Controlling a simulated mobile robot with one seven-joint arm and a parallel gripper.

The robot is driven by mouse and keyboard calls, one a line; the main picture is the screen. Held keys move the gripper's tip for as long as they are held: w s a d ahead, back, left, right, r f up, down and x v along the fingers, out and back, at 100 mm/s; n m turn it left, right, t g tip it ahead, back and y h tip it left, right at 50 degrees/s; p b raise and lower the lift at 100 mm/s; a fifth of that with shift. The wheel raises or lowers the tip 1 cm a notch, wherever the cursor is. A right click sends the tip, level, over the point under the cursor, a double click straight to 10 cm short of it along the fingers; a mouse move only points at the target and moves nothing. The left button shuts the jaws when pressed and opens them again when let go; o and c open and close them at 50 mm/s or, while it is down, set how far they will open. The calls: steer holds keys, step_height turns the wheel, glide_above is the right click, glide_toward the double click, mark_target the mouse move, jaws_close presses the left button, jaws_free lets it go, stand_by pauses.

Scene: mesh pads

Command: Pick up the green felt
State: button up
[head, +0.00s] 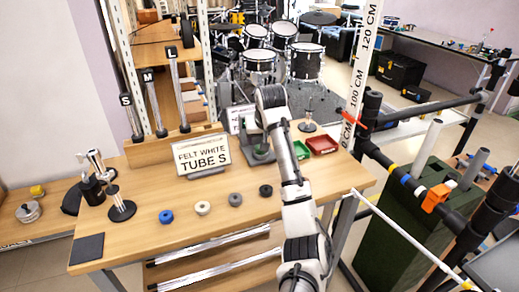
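My arm reaches up from the bottom centre over the wooden table. Its far dark end (270,97) is above the table's back edge; no separate fingers can be made out, so I cannot tell whether the gripper is open or shut. A small greenish patch (262,151) shows on a dark stand just left of my arm; I cannot tell whether it is felt. A row of ring-shaped pads lies on the table: blue (166,216), cream (203,207), grey (235,199) and black (266,190). None of these is green. A green tray (302,150) stands right of my arm.
A red tray (321,144) stands beside the green one. A sign reading "FELT WHITE TUBE S" (202,155) stands at the table's back. A clamp stand (122,209) and dark mat (88,247) are at left. A black-railed frame (400,175) borders the right side.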

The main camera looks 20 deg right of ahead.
steer(key=p+x, duration=0.1)
steer(key=x, duration=0.5)
steer(key=shift+w+d+f, duration=0.1)
steer(key=shift+w, duration=0.15)
steer(key=c, duration=1.1)
steer(key=shift+c, duration=0.2)
